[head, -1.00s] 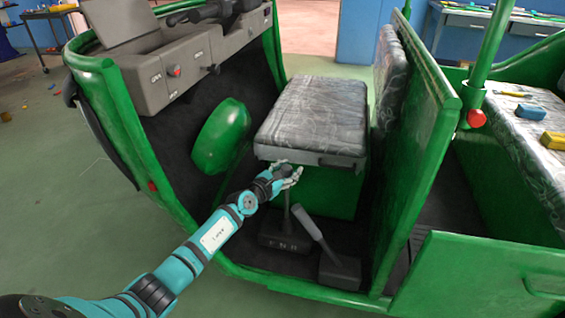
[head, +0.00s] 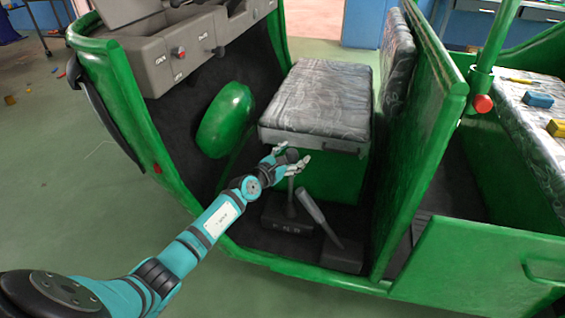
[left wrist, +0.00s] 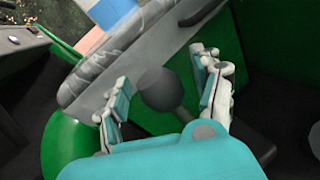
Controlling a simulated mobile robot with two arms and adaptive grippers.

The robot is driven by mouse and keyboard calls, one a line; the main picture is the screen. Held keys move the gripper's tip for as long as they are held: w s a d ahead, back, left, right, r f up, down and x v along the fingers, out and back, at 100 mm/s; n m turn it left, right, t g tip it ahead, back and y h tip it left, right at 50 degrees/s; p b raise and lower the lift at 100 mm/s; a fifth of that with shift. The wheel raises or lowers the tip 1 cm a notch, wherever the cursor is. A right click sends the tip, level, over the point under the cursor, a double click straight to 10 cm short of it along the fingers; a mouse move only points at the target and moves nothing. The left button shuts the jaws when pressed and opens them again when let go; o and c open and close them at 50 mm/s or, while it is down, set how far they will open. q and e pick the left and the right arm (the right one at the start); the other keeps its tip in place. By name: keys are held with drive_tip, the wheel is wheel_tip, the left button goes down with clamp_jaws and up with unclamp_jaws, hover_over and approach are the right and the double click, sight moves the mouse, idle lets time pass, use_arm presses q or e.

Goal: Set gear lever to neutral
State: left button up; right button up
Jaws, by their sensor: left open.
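The gear lever stands on a dark base (head: 287,214) with small white letters in front of the seat. Its rod (head: 291,196) rises to a dark round knob, which shows in the left wrist view (left wrist: 160,88). My left gripper (head: 292,157) is at the top of the lever in the head view. In the left wrist view the gripper (left wrist: 158,90) is open, with one finger on each side of the knob. I cannot tell whether either finger touches it. The letter at which the lever stands is too small to read. My right gripper is not in view.
A grey second lever (head: 312,207) stands close to the right of the gear lever. The grey seat (head: 318,105) is just behind my gripper. A green partition (head: 425,140) is at the right. A rounded green part (head: 225,120) is to the left.

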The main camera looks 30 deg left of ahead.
use_arm(q)
drive_tip(key=s+a+r, duration=0.1)
drive_tip(key=s, duration=1)
drive_tip(key=shift+a+r, duration=0.2)
drive_tip(key=shift+a, duration=0.1)
drive_tip(key=shift+s, duration=0.1)
